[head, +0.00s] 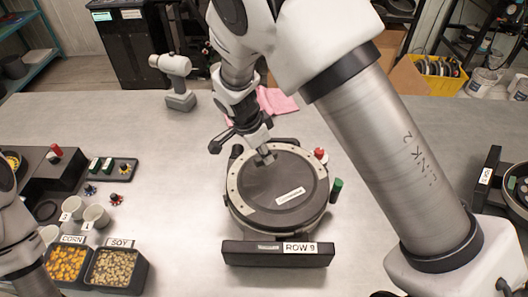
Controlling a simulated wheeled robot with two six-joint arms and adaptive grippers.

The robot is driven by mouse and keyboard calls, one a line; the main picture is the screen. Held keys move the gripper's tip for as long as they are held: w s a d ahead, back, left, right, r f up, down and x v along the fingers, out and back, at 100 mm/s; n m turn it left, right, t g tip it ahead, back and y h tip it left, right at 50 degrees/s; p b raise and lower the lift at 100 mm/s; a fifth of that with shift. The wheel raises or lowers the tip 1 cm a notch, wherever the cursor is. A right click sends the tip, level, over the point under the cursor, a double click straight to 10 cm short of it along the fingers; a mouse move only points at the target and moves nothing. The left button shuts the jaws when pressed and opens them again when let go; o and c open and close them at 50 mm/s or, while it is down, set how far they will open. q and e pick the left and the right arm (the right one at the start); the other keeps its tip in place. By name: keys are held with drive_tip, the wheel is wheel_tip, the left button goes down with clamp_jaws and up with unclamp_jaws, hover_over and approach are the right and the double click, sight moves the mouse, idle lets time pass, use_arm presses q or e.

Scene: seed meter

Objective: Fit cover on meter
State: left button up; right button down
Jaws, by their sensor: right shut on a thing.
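The dark round cover (296,178) with a pale label lies over the round seed meter (235,193), whose light ring with small holes shows along the left edge. I cannot tell whether the cover rests flush or sits slightly above. My right gripper (262,152) reaches down from above and is shut on the cover near its back left edge; the fingers partly hide the grip spot. A red knob (320,155) and a green knob (337,185) stand at the meter's right side. Part of my left arm shows at the left edge; its gripper is out of view.
A dark ROW 9 stand (277,261) is in front of the meter. Bins of corn (67,263) and soy (115,268), cups (96,215) and a small tray (123,171) are at left. A drill (174,80) and pink cloth (277,101) are behind.

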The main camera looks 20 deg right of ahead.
drive_tip(key=c, duration=1)
unclamp_jaws()
drive_tip(key=shift+c, duration=0.4)
wheel_tip(320, 180, up, 10)
drive_tip(key=p, duration=0.6)
drive_tip(key=shift+f, duration=0.25)
